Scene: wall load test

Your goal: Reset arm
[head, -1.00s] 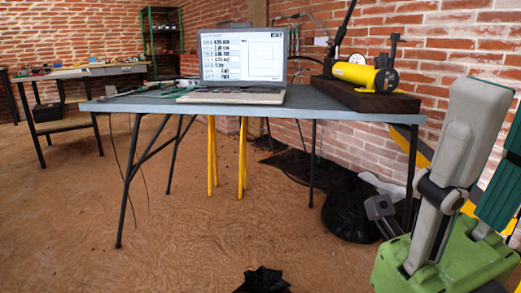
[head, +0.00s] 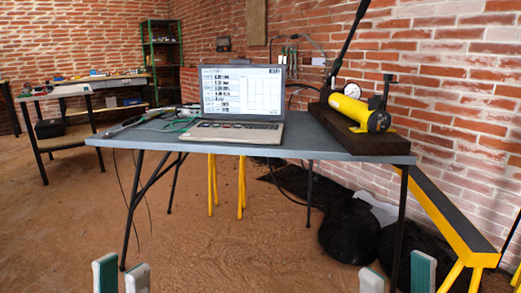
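My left gripper (head: 121,278) shows only as two upright fingertips at the bottom left edge, one with a green side, with a small gap between them. My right gripper (head: 398,280) shows as two fingertips at the bottom right edge, with a wider gap and nothing between them. Both are in front of the table and below its top, touching nothing I can see. The rest of both grippers and arms is below the picture.
A grey-topped folding table (head: 330,147) carries a laptop (head: 240,100), cables and a yellow pump (head: 358,110) on a dark beam. A yellow-legged bench (head: 447,222) and black bags (head: 350,232) are at the right. The floor (head: 240,250) between the grippers looks clear.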

